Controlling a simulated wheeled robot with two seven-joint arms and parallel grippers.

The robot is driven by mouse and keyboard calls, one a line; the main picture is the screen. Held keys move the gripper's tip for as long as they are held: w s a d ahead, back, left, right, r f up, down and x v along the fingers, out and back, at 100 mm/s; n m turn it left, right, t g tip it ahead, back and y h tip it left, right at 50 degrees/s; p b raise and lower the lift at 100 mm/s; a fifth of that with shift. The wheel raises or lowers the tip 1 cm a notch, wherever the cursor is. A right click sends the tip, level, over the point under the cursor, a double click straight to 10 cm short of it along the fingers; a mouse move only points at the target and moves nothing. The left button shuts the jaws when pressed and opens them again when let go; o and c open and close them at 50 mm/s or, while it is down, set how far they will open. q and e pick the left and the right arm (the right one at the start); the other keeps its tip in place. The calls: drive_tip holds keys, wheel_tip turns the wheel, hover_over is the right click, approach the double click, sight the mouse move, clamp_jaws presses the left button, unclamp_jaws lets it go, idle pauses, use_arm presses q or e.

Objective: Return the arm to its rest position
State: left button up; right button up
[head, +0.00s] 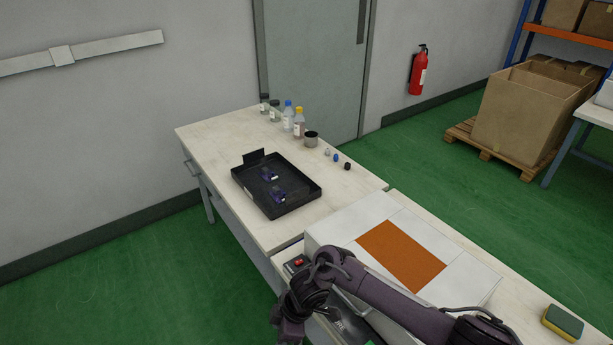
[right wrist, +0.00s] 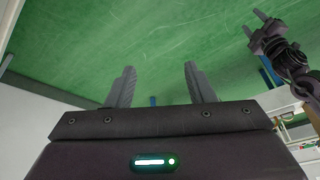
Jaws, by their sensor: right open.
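My right gripper (right wrist: 158,84) is open in the right wrist view, its two grey fingers apart and nothing between them. Green floor shows beyond the fingers. In the head view my right arm (head: 395,297) comes in from the lower right, bends above the near bench and drops at its left side. Its fingers are not visible there. My left gripper (right wrist: 254,22) shows at the top right of the right wrist view, with two short prongs apart and nothing seen between them. No left arm shows in the head view.
A white box with an orange panel (head: 401,254) stands on the near bench beside my arm. A green-yellow sponge (head: 563,322) lies right. Open floor is left.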

drive_tip(key=s+d+f+m+t, duration=0.1)
drive_tip(key=s+d+f+m, duration=0.25)
drive_tip(key=f, duration=0.35)
drive_tip(key=s+d+f+m+t+y, duration=0.1)
drive_tip(key=s+d+f+m, duration=0.25)
drive_tip(key=f, duration=0.45)
drive_tip(key=s+d+f+m+t, duration=0.2)
drive_tip(key=s+d+f+m, duration=0.15)
drive_tip(key=f, duration=0.35)
use_arm(q)
drive_tip(key=f+b, duration=0.3)
drive_tip(key=f, duration=0.1)
drive_tip(key=shift+s+b, duration=0.35)
drive_tip(key=shift+b, duration=0.05)
use_arm(e)
drive_tip(key=s+d+f+m+h, duration=0.1)
drive_tip(key=s+d+f+m, duration=0.1)
drive_tip(key=s+d+f, duration=0.3)
drive_tip(key=s+d+f+m+g+h, duration=0.1)
drive_tip(key=s+d+f, duration=0.4)
drive_tip(key=s, duration=0.7)
drive_tip(key=s+d+f+m+g+h, duration=0.1)
drive_tip(key=s+d+f+m+h, duration=0.1)
drive_tip(key=s+d+f, duration=0.3)
drive_tip(key=s+d+h, duration=0.1)
drive_tip(key=s+d, duration=0.2)
drive_tip(key=d, duration=0.1)
drive_tip(key=shift+s+m, duration=0.15)
drive_tip(key=shift+m, duration=0.2)
